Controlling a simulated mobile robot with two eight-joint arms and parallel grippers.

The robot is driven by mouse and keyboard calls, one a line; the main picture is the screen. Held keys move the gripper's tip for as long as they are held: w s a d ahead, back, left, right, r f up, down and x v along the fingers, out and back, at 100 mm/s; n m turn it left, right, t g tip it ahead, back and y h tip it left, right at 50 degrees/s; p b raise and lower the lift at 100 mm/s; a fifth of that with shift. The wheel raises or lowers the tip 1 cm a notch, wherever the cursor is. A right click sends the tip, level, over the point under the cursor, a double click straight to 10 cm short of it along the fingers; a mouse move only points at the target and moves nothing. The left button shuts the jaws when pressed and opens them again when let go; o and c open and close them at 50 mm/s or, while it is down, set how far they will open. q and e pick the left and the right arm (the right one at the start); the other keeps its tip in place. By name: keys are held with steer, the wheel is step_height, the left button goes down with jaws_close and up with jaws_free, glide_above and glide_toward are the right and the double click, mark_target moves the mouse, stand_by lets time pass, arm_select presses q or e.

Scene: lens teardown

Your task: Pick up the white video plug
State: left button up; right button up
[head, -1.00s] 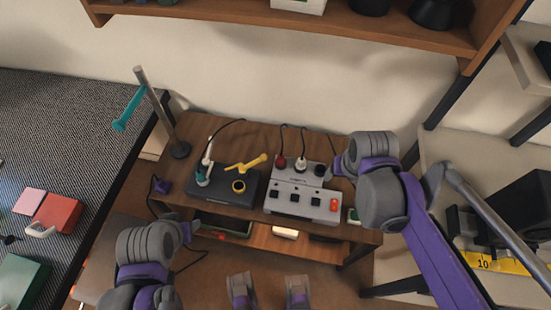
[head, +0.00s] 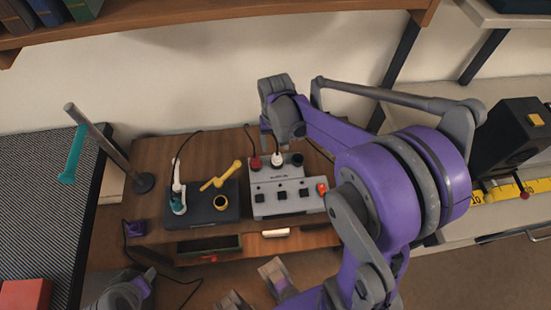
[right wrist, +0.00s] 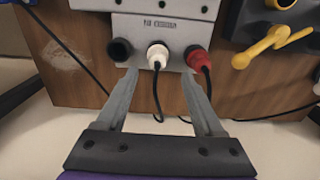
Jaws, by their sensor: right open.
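The white video plug (head: 277,160) sits upright in the middle socket of the grey switch box (head: 285,205), with a black cable from it. In the right wrist view the white plug (right wrist: 158,54) is between an empty-looking black socket (right wrist: 120,49) and a red plug (right wrist: 198,58). My right gripper (right wrist: 158,77) is open and empty. Its fingers show either side of the white plug's line, apart from it; the cable hangs between them. In the head view my right gripper (head: 283,137) is over the back of the box. Part of my left arm shows at the lower left; its jaws are unclear.
A dark box (head: 205,210) with a yellow lever (head: 222,176) and a white-and-teal plug (head: 177,195) stands left of the switch box. A metal post (head: 110,150) with a teal arm rises farther left. A shelf (head: 200,18) overhangs behind.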

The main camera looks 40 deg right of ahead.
mark_target(277, 154)
steer(key=f, duration=0.5)
steer(key=shift+s+d+f+b, duration=0.1)
steer(key=shift+s+f+b, duration=0.15)
steer(key=shift+f+b, duration=0.15)
jaws_close()
